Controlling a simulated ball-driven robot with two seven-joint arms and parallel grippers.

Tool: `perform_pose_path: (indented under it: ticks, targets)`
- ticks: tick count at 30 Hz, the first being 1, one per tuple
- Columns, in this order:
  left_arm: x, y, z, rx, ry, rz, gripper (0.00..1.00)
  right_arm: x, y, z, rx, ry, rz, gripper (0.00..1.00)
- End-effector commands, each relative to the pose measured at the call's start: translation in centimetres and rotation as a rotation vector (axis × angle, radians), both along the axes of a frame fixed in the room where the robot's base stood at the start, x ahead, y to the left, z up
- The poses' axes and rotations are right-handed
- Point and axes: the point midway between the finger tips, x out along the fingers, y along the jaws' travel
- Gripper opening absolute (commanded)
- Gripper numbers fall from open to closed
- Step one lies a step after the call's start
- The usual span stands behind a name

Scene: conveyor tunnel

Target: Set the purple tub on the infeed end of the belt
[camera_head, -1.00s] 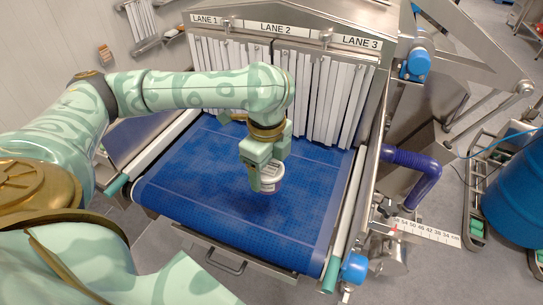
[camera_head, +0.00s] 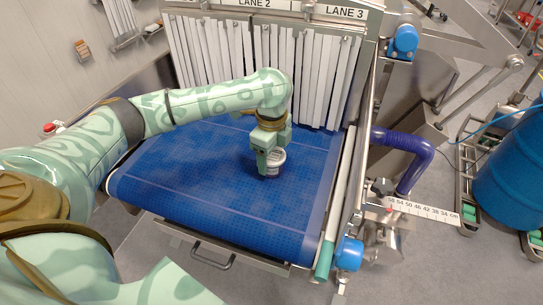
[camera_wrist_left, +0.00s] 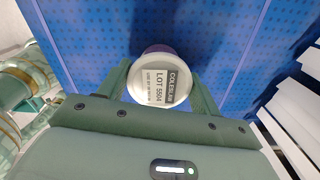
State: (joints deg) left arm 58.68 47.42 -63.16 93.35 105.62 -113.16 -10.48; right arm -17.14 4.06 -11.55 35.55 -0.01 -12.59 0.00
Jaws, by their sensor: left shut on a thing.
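The tub (camera_head: 276,163) has a white lid, and a sliver of purple side shows in the left wrist view (camera_wrist_left: 157,48). Its lid label reads COLESLAW, LOT 5504. My left gripper (camera_head: 268,162) is shut on the tub, with one finger on each side of it in the left wrist view (camera_wrist_left: 161,88). The tub is upright over the middle of the blue belt (camera_head: 190,180), in front of the strip curtain. I cannot tell whether its base touches the belt. My right gripper is not in view.
A white strip curtain (camera_head: 316,80) hangs at the tunnel mouth under the lane signs. A purple pipe (camera_head: 410,145), a ruler scale (camera_head: 425,210) and a blue drum (camera_head: 508,165) are to the right. The belt around the tub is clear.

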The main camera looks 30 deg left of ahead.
Motion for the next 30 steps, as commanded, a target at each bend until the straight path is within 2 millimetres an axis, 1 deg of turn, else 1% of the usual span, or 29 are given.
perform_pose_path:
  ticks: [5, 6, 8, 15, 18, 20, 23, 27, 30]
  targets:
    - [0.0, 0.0, 0.0, 0.0, 0.0, 0.0, 0.34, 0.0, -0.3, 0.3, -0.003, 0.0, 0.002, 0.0]
    - [0.0, 0.0, -0.1, 0.0, -0.001, 0.0, 0.69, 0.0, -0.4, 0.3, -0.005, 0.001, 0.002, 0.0]
    - [0.0, 0.0, -0.1, 0.0, -0.001, 0.0, 0.86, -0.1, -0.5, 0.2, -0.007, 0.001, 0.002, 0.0]
    - [0.0, 0.0, -0.1, 0.0, 0.0, 0.0, 0.86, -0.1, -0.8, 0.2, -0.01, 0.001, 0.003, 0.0]
    - [0.0, 0.0, 0.1, 0.0, -0.001, 0.0, 0.86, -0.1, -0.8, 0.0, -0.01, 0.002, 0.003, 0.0]
    - [0.0, 0.0, 1.0, 0.001, -0.002, 0.0, 0.86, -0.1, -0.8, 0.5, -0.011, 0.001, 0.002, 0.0]
    - [0.1, 0.0, 3.1, 0.001, -0.004, 0.0, 0.86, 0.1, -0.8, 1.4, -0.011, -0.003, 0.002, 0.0]
    - [0.1, 0.0, 6.7, 0.0, -0.005, 0.0, 0.86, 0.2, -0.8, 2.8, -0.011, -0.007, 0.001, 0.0]
    - [0.1, 0.0, 8.9, 0.0, -0.004, 0.001, 0.86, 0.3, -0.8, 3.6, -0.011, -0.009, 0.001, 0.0]
